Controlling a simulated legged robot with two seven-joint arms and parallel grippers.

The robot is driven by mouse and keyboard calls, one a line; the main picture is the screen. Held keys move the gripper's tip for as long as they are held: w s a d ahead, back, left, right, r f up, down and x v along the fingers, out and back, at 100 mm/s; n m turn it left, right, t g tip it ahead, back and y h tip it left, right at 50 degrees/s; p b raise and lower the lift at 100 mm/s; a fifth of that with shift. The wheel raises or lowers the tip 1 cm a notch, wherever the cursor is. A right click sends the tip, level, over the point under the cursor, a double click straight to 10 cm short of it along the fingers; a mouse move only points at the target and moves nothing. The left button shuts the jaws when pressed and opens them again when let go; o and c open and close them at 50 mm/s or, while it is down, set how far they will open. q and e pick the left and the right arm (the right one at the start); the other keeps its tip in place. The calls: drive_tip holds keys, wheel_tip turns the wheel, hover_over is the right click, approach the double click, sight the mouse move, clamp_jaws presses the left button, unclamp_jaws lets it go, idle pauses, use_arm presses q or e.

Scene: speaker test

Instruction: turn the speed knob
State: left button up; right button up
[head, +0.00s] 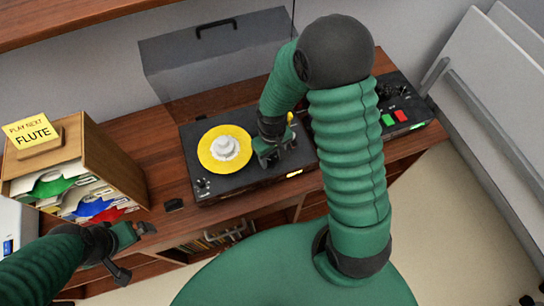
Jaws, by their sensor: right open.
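A black turntable (240,184) with a yellow disc (208,163) and a round white piece (226,147) at its centre sits on the wooden bench. Small knobs (203,187) show at its front left corner; I cannot tell which is the speed knob. My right gripper (275,156) is open over the right part of the turntable, beside the yellow disc's right edge. My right arm hides part of the turntable's right side. My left gripper (135,252) is open and empty at the lower left, in front of the bench and away from the turntable.
A wooden record box (122,166) with a yellow "PLAY NEXT FLUTE" sign (32,133) stands at left. A transparent grey cover (190,58) rises behind the turntable. A black control box (402,107) with red and green buttons lies right. White panels (500,75) lean at far right.

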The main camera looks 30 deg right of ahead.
drive_tip(key=shift+s+a+f, duration=0.15)
drive_tip(key=shift+a+f, duration=0.05)
drive_tip(key=shift+f, duration=0.1)
drive_tip(key=shift+d, duration=0.1)
drive_tip(key=c, duration=0.5)
clamp_jaws()
use_arm(q)
drive_tip(key=shift+s+a, duration=0.1)
drive_tip(key=shift+a, duration=0.1)
